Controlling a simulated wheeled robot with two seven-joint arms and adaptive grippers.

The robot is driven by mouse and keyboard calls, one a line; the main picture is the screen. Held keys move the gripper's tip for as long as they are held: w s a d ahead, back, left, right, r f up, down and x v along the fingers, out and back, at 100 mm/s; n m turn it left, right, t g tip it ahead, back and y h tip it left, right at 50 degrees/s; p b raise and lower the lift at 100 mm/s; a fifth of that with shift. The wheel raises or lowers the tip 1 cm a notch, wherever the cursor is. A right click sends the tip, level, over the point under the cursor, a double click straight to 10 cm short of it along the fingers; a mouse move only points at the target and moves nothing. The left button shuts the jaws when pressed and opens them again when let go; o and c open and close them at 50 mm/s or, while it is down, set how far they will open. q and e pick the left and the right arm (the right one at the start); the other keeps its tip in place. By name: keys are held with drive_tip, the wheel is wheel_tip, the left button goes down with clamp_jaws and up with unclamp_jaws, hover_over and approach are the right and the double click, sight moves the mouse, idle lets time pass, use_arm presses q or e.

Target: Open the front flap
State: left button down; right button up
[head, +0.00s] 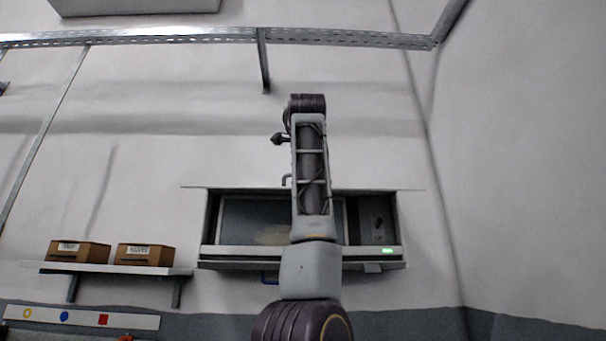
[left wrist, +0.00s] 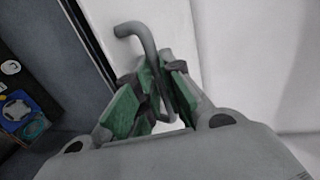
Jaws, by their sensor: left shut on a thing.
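The wall cabinet (head: 207,222) is in the middle of the head view, behind my arm. Its front flap (head: 400,189) shows nearly edge-on as a thin pale panel along the cabinet's top, raised, with the front below it uncovered. The grey bent handle (head: 286,180) stands up from the flap beside my arm. In the left wrist view the handle (left wrist: 134,31) rises from the white flap (left wrist: 110,14). My left gripper (left wrist: 153,100), with green finger pads, is shut on the handle. In the head view its fingers are hidden behind the arm. My right gripper is in neither view.
A green light (head: 388,251) glows on the cabinet's lower front rail. A shelf (head: 185,271) with two labelled brown boxes (head: 80,252) is left of the cabinet. A perforated metal rail (head: 180,35) runs overhead. The wall right of the cabinet is bare.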

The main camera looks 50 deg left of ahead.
use_arm(q)
drive_tip(key=shift+s+r, duration=0.2)
drive_tip(key=shift+r, duration=0.3)
drive_tip(key=c, duration=1.7)
unclamp_jaws()
drive_tip(key=shift+w, duration=0.15)
drive_tip(key=shift+o, duration=0.9)
drive_tip(key=shift+w+a+f, duration=0.2)
drive_tip(key=shift+f, duration=0.05)
drive_tip(key=v, duration=1.2)
drive_tip(key=shift+f, duration=0.15)
